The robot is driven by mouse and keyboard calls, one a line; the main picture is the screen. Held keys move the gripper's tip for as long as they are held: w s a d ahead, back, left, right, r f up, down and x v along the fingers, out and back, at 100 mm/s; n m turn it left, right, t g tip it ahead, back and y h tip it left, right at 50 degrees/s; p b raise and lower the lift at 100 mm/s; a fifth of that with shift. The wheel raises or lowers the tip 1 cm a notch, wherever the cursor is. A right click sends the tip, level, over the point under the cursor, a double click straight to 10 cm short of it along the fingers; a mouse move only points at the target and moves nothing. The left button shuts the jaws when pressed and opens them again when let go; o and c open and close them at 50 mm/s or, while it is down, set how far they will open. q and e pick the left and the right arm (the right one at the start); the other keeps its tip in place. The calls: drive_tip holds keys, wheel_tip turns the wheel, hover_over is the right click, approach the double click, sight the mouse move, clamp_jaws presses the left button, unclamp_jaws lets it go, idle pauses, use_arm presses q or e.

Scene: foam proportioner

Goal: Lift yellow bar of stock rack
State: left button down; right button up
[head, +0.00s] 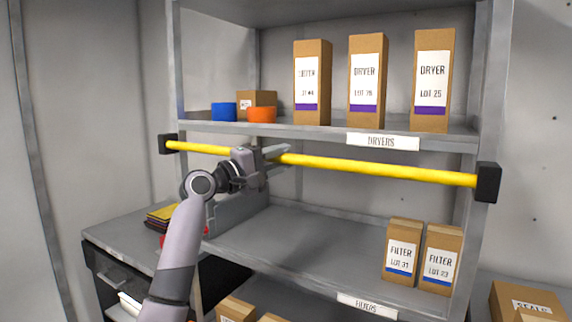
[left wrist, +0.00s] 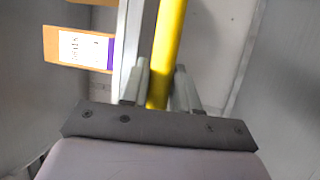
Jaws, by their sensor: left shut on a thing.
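The yellow bar (head: 380,168) runs across the front of the stock rack (head: 487,90), just below the upper shelf. Black end blocks hold it, one at the left post (head: 166,144) and one at the right post (head: 487,182). My left gripper (head: 275,155) is shut on the bar, left of its middle. In the left wrist view the yellow bar (left wrist: 168,50) passes between the two fingers (left wrist: 160,90). The gripper hides a short part of the bar. My right gripper is not in view.
Two filter boxes (head: 402,250) stand on the shelf below. A side counter (head: 115,235) is at left. The middle shelf's centre is clear.

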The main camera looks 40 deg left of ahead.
use_arm(q)
drive_tip(key=shift+r, duration=0.35)
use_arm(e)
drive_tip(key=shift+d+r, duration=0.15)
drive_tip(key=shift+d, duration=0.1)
use_arm(q)
drive_tip(key=c, duration=0.9)
unclamp_jaws()
drive_tip(key=shift+f, duration=0.1)
drive_tip(key=shift+s+f, duration=0.1)
drive_tip(key=shift+s, duration=0.25)
drive_tip(key=b+v, duration=0.2)
drive_tip(key=v, duration=0.4)
drive_tip(key=shift+s+a, duration=0.1)
drive_tip(key=shift+s, duration=0.15)
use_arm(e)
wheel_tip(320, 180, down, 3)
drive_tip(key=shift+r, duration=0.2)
